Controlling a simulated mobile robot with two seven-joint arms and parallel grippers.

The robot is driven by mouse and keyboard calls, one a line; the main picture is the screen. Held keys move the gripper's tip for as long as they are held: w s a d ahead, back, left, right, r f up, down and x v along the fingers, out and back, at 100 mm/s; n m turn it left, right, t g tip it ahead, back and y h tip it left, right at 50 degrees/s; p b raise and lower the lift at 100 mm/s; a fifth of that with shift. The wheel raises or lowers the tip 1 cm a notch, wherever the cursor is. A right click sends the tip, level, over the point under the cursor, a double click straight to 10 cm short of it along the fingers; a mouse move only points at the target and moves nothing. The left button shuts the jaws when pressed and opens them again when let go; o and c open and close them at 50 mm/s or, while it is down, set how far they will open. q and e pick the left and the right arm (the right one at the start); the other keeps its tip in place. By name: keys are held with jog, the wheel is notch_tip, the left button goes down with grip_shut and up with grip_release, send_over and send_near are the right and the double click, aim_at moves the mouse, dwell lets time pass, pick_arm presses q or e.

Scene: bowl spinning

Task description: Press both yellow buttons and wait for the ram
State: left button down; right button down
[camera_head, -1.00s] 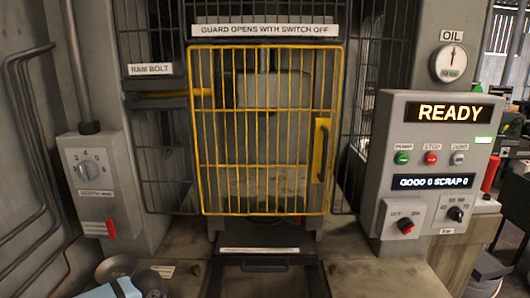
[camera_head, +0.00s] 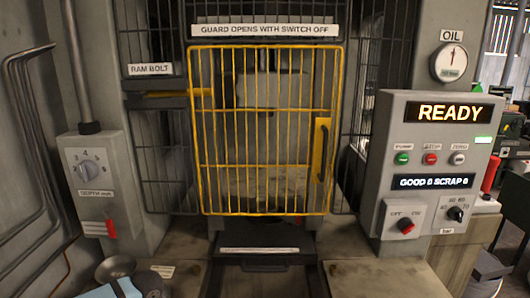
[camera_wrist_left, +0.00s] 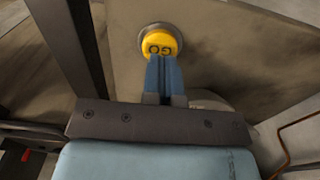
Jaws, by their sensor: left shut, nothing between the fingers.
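A yellow button (camera_wrist_left: 159,42) marked GO sits in a round grey collar in the left wrist view. My left gripper (camera_wrist_left: 163,62) is shut and empty, its blue fingertips at the button's near edge. I cannot tell whether they touch or press it. In the head view only part of my light blue left arm shows at the bottom left, and no yellow button can be made out. The ram (camera_head: 270,89), a grey block, is up behind the closed yellow barred guard (camera_head: 262,109). My right gripper is out of view.
The right panel (camera_head: 437,155) has a display (camera_head: 450,112) reading READY, a counter (camera_head: 433,182) and a red switch (camera_head: 406,226). A depth dial box (camera_head: 90,180) stands at left. A drawer (camera_head: 265,265) lies below the guard.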

pick_arm(q)
jog(key=shift+f, duration=0.25)
jog(key=shift+f, duration=0.85)
dwell(0.3)
jog(key=shift+r, duration=0.1)
jog(key=shift+r+p, duration=0.7)
jog(key=shift+p, duration=0.25)
